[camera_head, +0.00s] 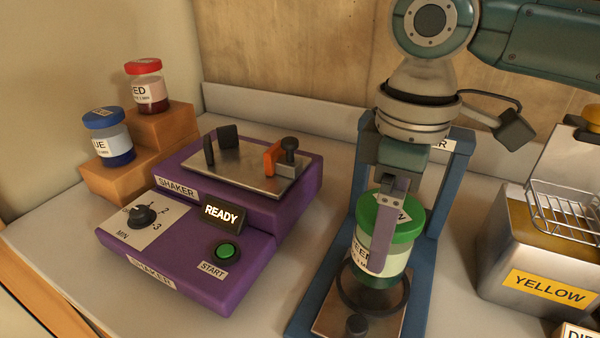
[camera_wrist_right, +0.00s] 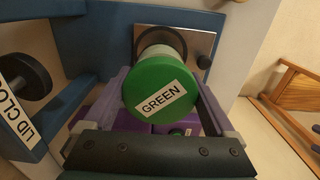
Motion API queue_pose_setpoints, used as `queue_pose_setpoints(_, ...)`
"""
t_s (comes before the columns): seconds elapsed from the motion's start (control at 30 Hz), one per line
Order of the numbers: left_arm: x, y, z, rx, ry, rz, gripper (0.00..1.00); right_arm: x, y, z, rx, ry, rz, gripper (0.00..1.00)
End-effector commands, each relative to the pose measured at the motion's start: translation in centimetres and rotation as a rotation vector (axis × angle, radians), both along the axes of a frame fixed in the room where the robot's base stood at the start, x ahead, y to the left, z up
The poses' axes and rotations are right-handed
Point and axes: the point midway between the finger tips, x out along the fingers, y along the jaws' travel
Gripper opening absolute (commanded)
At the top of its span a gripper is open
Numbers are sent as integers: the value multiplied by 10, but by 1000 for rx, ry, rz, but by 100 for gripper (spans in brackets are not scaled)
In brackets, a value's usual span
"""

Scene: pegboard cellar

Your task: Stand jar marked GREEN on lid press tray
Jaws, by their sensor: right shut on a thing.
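The jar marked GREEN (camera_head: 391,222) has a green lid and a white label, with green contents at its bottom. It is upright at the blue lid press (camera_head: 438,210), over the ring on the press tray (camera_head: 330,314). My right gripper (camera_head: 385,240) comes down from above and is shut on the jar. In the right wrist view the lid (camera_wrist_right: 158,92) reads GREEN between the two fingers. The ring and metal tray (camera_wrist_right: 192,52) show behind the jar. I cannot tell whether the jar's base touches the tray. My left gripper is not in view.
A purple shaker (camera_head: 225,215) with a READY display stands left of the press. A red-lidded jar (camera_head: 148,88) and a blue-lidded jar (camera_head: 108,138) stand on wooden steps (camera_head: 150,140). A metal YELLOW container (camera_head: 535,262) with a wire basket (camera_head: 565,212) is on the right.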

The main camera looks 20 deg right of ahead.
Motion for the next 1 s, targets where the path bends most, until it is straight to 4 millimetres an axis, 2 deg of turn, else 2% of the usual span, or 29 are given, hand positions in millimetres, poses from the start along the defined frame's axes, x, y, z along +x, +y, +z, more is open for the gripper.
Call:
queue_pose_setpoints(0.1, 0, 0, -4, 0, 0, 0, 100, -1, 0, -22, 0, 4, -1, 8)
queue_pose_setpoints(0.2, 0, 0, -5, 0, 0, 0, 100, 0, 0, -30, -1, 1, 0, 8)
queue_pose_setpoints(0.57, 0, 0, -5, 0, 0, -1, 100, 0, 0, -33, -1, 1, 0, 8)
queue_pose_setpoints(0.6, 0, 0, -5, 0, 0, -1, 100, -1, 0, -34, -1, 2, 0, 91)
queue_pose_setpoints(0.7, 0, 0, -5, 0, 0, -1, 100, 0, 0, -34, 0, 1, 0, 100)
queue_pose_setpoints(1.0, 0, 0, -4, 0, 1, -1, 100, 0, 0, -28, -1, -1, 0, 100)
